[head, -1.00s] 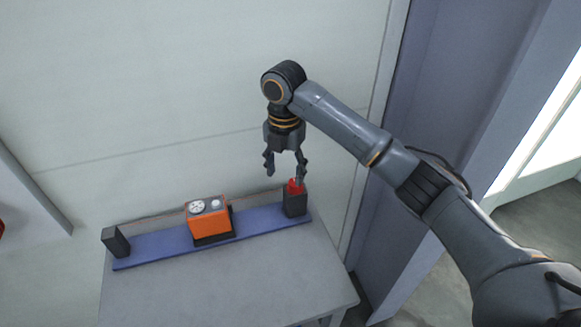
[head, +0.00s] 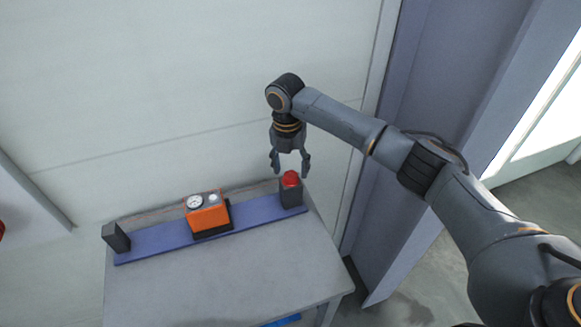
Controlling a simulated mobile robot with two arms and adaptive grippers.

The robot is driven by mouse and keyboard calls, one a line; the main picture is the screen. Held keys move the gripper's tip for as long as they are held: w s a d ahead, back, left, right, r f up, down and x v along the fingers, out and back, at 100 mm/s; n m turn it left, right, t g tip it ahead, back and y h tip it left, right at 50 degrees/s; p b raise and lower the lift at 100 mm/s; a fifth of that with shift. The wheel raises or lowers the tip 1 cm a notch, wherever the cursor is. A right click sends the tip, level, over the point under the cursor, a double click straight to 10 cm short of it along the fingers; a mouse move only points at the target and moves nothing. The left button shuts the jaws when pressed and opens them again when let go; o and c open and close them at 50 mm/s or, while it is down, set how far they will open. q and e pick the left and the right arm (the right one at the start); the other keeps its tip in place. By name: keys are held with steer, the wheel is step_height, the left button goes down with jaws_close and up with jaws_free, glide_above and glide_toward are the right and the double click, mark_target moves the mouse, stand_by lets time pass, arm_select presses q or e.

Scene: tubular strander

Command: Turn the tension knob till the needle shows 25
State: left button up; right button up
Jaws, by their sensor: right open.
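A red knob (head: 290,179) sits on top of a dark block (head: 291,195) at the right end of a blue board (head: 160,240). An orange box (head: 208,216) stands at the middle of the board. A small round white dial (head: 195,202) is on its top, with a second pale round part (head: 213,198) beside it. The dial is too small to read the needle. My right gripper (head: 290,173) points down with its fingers apart, over or just behind the red knob. I cannot tell whether it touches the knob. My left gripper is not in view.
Another dark block (head: 116,238) stands at the left end of the board. The grey table (head: 230,280) is bare in front of the board. A pale wall (head: 150,90) rises close behind, and a bluish upright panel (head: 420,130) stands to the right.

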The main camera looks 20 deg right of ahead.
steer(key=shift+f, duration=0.95)
steer(key=shift+c, duration=0.2)
steer(key=c, duration=1.1)
